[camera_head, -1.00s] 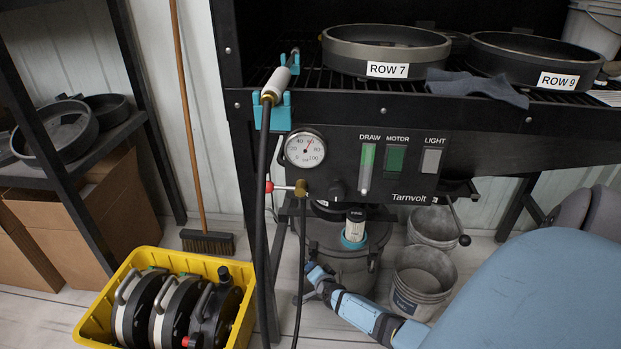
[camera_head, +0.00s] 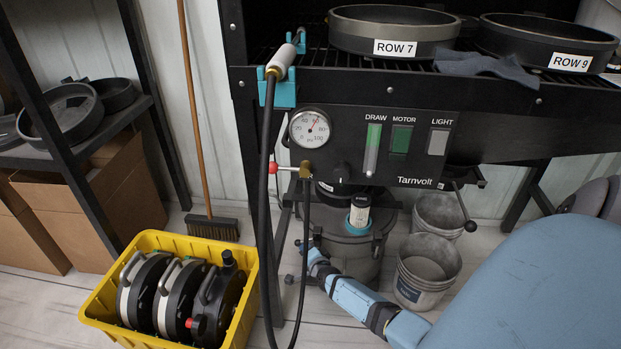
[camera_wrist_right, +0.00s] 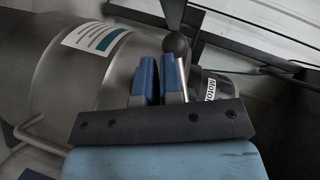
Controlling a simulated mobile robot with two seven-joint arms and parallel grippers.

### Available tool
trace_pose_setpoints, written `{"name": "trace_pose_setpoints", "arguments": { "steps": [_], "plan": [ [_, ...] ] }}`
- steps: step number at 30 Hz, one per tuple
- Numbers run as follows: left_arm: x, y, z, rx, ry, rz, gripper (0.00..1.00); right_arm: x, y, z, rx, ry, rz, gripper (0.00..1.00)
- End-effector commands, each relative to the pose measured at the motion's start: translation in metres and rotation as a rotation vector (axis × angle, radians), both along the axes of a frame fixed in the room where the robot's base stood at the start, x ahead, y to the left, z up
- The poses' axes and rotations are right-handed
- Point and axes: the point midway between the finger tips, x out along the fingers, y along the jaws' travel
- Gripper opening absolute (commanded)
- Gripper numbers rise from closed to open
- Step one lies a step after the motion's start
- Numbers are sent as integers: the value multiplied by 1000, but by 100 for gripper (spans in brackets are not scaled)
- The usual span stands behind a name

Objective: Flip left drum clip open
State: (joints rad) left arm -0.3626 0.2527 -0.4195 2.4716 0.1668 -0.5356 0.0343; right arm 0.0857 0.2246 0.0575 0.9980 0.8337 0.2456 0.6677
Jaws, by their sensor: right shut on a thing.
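The grey metal drum (camera_head: 350,262) stands under the bench, with a white filter cartridge (camera_head: 359,212) in a blue ring on its lid. My right gripper (camera_head: 309,252) is at the drum's left side, its arm coming in from the lower right. In the right wrist view, my right gripper's blue fingers (camera_wrist_right: 160,80) are nearly together, at a silver rod with a black ball knob (camera_wrist_right: 176,45), apparently the left drum clip's lever. The fingers hide most of the grip. The drum's labelled wall (camera_wrist_right: 90,75) lies left of them. My left gripper is out of view.
A black hose (camera_head: 267,210) and a thinner line hang left of the drum. A yellow bin (camera_head: 105,322) with several discs is at lower left. Grey buckets (camera_head: 425,275) stand right of the drum. The control panel (camera_head: 385,150) overhangs it.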

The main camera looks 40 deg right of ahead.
Motion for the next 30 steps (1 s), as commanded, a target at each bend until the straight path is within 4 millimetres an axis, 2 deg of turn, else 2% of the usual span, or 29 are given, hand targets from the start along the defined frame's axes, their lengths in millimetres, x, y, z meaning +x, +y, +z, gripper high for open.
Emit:
{"name": "trace_pose_setpoints", "arguments": {
  "steps": [1, 4, 13, 30],
  "plan": [
    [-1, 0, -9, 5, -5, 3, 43, 11, 9, 1, 12, -18, 16, 0],
    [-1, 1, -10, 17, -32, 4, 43, 13, 11, 3, 32, -43, 16, 0],
    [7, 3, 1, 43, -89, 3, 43, 14, 12, 7, 51, -66, 16, 0],
    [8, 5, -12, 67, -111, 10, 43, 13, 9, 7, 91, -125, 11, 0]
  ]
}}
